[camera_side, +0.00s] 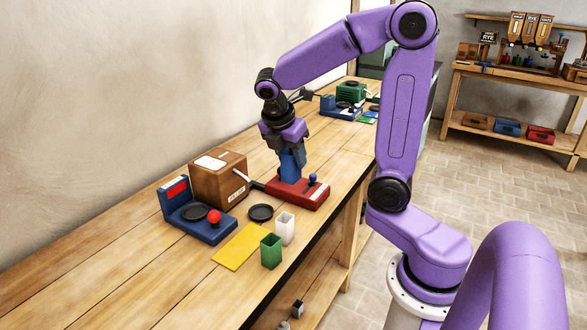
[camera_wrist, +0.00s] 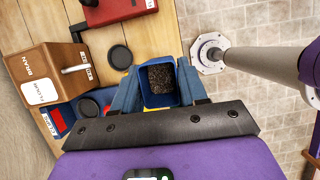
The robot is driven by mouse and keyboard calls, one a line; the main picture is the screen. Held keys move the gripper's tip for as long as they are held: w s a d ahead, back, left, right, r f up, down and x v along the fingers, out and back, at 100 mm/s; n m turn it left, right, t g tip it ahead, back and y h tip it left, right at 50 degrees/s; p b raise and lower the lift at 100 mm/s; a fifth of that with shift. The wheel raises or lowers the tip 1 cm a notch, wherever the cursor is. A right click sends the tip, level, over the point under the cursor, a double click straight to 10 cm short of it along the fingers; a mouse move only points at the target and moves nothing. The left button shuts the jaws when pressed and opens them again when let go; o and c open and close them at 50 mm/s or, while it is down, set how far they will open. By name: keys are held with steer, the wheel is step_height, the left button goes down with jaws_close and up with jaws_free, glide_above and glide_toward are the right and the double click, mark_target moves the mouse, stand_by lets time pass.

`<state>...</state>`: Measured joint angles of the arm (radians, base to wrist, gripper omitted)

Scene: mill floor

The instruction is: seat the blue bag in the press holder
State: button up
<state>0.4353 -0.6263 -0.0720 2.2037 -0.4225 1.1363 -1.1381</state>
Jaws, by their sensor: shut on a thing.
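The blue bag (camera_wrist: 160,83) is open at the top, with dark grainy stuff inside, in the wrist view. My gripper (camera_wrist: 161,92) is shut on it, one finger on each side. In the side view my gripper (camera_side: 290,150) points down and the blue bag (camera_side: 291,166) hangs upright below it, overlapping the red block (camera_side: 310,196) with a blue knob. In the wrist view the red block (camera_wrist: 118,11) lies apart from the bag, at the top. I cannot tell the bag's height above the bench. Which unit is the press holder is not clear.
A brown box (camera_side: 218,178) with a lever stands left of the red block. A blue unit (camera_side: 200,223) with a red knob, a black disc (camera_side: 261,212), a yellow mat (camera_side: 240,247), a white cup (camera_side: 285,229) and a green cup (camera_side: 271,251) lie nearer. The bench's left front is clear.

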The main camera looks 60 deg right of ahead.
steer(key=w+a+n+t, duration=0.15)
steer(key=w+a, duration=0.35)
steer(key=w, duration=0.9)
steer(key=w+a+n, duration=0.3)
steer(key=w+a, duration=0.1)
steer(key=w, duration=0.9)
steer(key=shift+a+f, duration=0.15)
steer(key=shift+f, duration=7)
steer(key=shift+f, duration=0.65)
steer(key=o, duration=0.9)
steer(key=shift+v, duration=5.6)
steer(key=shift+s, duration=0.2)
